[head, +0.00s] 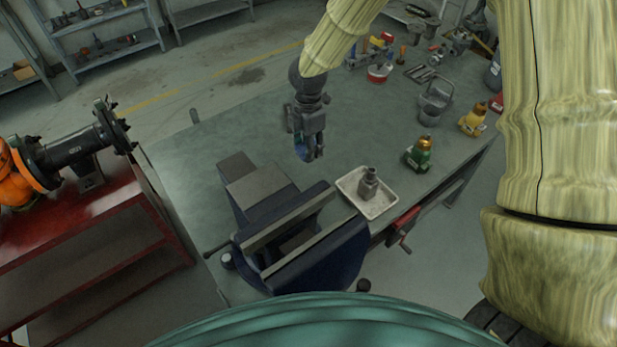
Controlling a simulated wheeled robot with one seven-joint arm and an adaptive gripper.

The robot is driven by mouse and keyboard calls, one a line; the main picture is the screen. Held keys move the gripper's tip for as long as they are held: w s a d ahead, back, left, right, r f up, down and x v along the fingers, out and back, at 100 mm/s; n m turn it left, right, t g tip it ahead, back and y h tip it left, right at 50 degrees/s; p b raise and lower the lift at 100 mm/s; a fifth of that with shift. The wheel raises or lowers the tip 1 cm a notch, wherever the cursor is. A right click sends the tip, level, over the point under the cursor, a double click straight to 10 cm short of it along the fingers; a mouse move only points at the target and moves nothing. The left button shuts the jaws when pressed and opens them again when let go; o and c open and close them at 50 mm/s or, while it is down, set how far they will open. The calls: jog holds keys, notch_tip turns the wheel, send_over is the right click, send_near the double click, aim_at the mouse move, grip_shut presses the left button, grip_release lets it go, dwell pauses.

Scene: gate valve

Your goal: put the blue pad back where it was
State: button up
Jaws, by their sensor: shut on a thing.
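My gripper (311,154) hangs from my arm over the workbench, behind and slightly right of the vise, pointing down. It is shut on a small blue thing (300,148), which looks like the blue pad and shows at the left of the fingers. The fingers hide part of it, and I cannot tell how high above the bench it is.
A dark blue vise (335,262) stands at the bench's near edge. The bench (215,135) is clear at left.

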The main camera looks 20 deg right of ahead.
aim_at(308, 177)
jog(key=shift+f+n, duration=0.35)
jog(key=shift+n, duration=0.05)
jog(key=shift+f+p, duration=1.25)
jog(key=shift+f, duration=3.6)
jog(key=shift+f, duration=0.15)
jog(key=o, duration=1)
notch_tip(308, 177, up, 12)
jog(key=shift+r+b, duration=0.15)
jog(key=shift+b, duration=1)
